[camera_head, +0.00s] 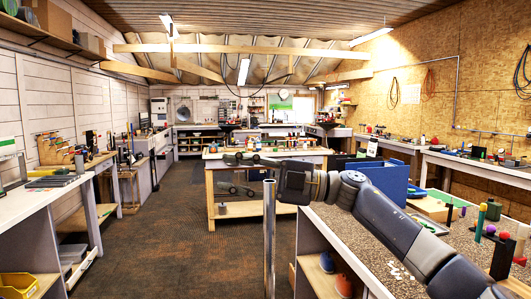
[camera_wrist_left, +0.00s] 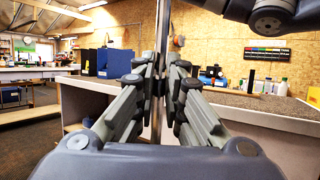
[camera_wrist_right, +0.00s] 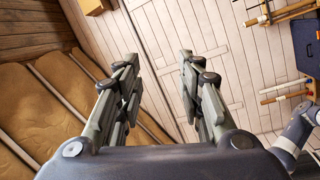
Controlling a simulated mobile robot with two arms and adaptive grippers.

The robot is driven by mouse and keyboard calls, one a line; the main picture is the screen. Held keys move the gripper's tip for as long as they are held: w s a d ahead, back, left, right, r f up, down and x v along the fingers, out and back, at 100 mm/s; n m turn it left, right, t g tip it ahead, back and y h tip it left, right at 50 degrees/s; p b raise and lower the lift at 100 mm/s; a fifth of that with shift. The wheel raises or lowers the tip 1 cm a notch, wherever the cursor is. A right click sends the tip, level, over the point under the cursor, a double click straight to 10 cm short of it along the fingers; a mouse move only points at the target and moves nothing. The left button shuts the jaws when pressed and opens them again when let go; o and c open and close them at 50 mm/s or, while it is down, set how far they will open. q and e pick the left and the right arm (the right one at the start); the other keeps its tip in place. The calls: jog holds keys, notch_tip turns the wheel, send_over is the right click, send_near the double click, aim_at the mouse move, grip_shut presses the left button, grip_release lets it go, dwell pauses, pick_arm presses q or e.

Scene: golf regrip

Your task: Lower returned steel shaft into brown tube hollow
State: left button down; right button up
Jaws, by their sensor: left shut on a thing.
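The steel shaft (camera_head: 269,235) is a shiny grey rod standing upright in the lower middle of the head view. Its lower part runs out of that picture. In the left wrist view my left gripper (camera_wrist_left: 161,75) is shut on the steel shaft (camera_wrist_left: 162,28), which rises from between the fingers. The left gripper is outside the head view. My right gripper (camera_head: 226,174) reaches in from the right, above and behind the shaft's top in the picture, and is open. Its fingers (camera_wrist_right: 160,75) are apart and empty in the right wrist view. I cannot make out the brown tube.
A speckled bench top (camera_head: 345,240) lies to the right of the shaft, with coloured upright sticks (camera_head: 481,218) at its right. A blue bin (camera_head: 385,181) stands behind my right arm. A wooden table (camera_head: 285,161) stands farther back. The floor (camera_head: 170,225) at left is clear.

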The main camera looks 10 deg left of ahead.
jog(key=s+d+r+n+t+h, duration=0.1)
jog(key=s+d+r+n+h, duration=0.15)
jog(key=s+r+h, duration=0.55)
jog(key=s+d+r+n+t+h, duration=0.1)
jog(key=s+d+r+n+h, duration=0.2)
jog(key=s, duration=0.9)
jog(key=t+h, duration=0.2)
jog(key=h, duration=0.6)
send_over(266, 259)
notch_tip(266, 259, down, 3)
jog(key=shift+s+d+f+m+g, duration=0.1)
jog(key=shift+s+f+m+g, duration=0.2)
jog(key=shift+s+f+m, duration=0.25)
jog(key=f, duration=0.3)
jog(key=w+f, duration=0.1)
jog(key=f, duration=0.3)
jog(key=w+f, duration=0.1)
jog(key=f, duration=0.2)
jog(key=shift+f, duration=0.3)
